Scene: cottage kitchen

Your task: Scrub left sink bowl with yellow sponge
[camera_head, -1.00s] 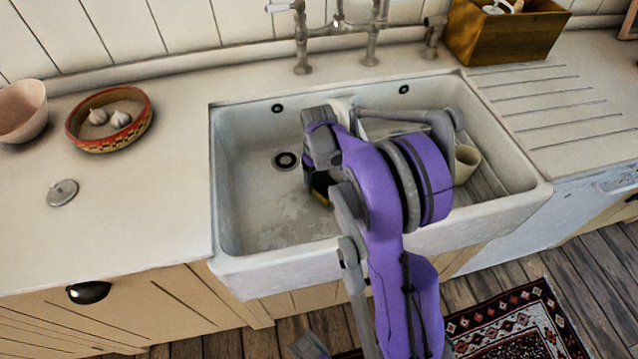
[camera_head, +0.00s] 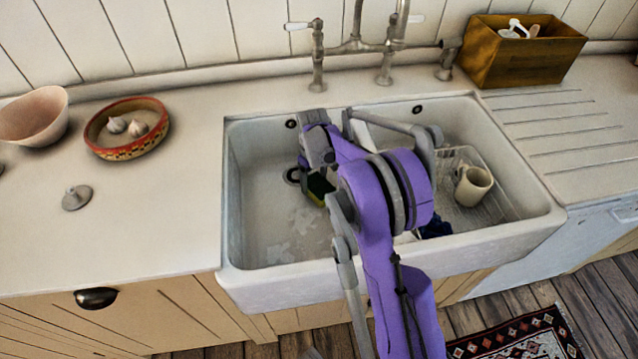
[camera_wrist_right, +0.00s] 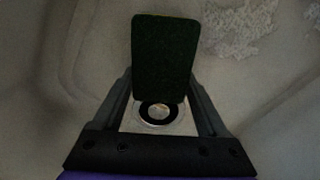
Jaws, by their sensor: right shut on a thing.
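The white double sink (camera_head: 395,258) has a left bowl (camera_head: 258,215) with whitish patches (camera_head: 300,222) on its floor. My right gripper (camera_head: 312,182) is down inside this bowl, beside the dark drain (camera_head: 291,175), which it partly hides. It is shut on the sponge (camera_head: 321,188), which shows a dark green side and a yellow edge. In the right wrist view the sponge (camera_wrist_right: 165,57) stands out between the fingers, green face to the camera. I cannot tell whether it touches the bowl floor. My left gripper is not in view.
The right bowl holds a wire rack (camera_head: 490,205) with a cream mug (camera_head: 473,185) and something dark blue (camera_head: 436,228). Behind stand the tap (camera_head: 385,70) and a wooden box (camera_head: 520,50). A garlic bowl (camera_head: 127,128), a pink bowl (camera_head: 35,118) and a metal plug (camera_head: 76,197) sit left.

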